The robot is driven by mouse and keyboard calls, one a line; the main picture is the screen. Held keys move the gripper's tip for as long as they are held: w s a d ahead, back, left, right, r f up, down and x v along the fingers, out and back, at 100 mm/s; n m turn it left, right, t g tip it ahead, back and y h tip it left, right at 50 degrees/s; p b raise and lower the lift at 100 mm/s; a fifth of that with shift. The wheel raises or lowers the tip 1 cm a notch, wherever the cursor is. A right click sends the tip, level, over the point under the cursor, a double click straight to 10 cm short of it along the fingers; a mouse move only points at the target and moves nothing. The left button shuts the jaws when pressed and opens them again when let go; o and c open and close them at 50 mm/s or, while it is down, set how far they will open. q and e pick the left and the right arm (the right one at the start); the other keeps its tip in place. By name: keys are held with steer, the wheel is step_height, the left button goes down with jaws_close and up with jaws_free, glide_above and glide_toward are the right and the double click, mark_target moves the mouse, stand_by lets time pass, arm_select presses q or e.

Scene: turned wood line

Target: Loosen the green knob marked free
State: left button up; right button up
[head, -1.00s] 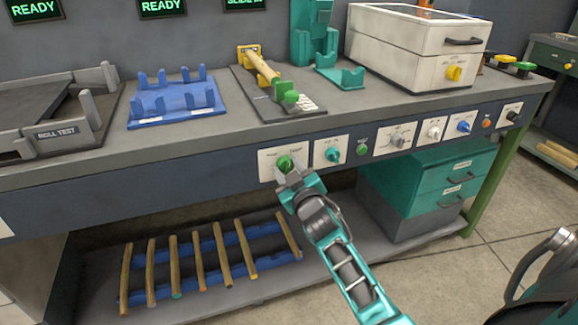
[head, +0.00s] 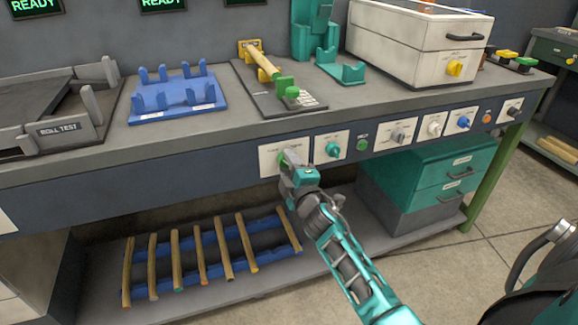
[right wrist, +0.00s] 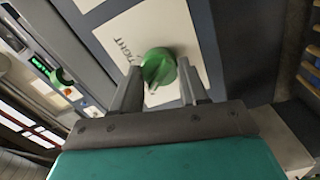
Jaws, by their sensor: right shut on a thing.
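The green knob (right wrist: 158,68) sits on a white plate (right wrist: 122,35) on the bench's front panel. The word TIGHT is readable on the plate in the right wrist view; I cannot read the word free. In the head view a sliver of the knob (head: 283,158) shows behind my right gripper (head: 288,167), which hides most of it. In the right wrist view the two fingers of the gripper (right wrist: 160,80) stand on either side of the knob, and it is shut on it. My left gripper is not in view.
Just right on the panel is a plate with a teal knob (head: 333,149), then a green button (head: 362,145) and more controls. Above are a blue rack (head: 175,97) and a grey fixture holding a wooden piece (head: 263,60). Wooden sticks lie on the shelf below (head: 225,250).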

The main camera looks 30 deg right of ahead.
steer(key=shift+n, duration=0.6)
steer(key=o, duration=1.1)
steer(key=shift+c, duration=0.2)
steer(key=shift+s, duration=0.1)
steer(key=v, duration=1.2)
steer(key=shift+s+p, duration=0.4)
steer(key=shift+p, duration=0.05)
steer(key=shift+f, duration=0.1)
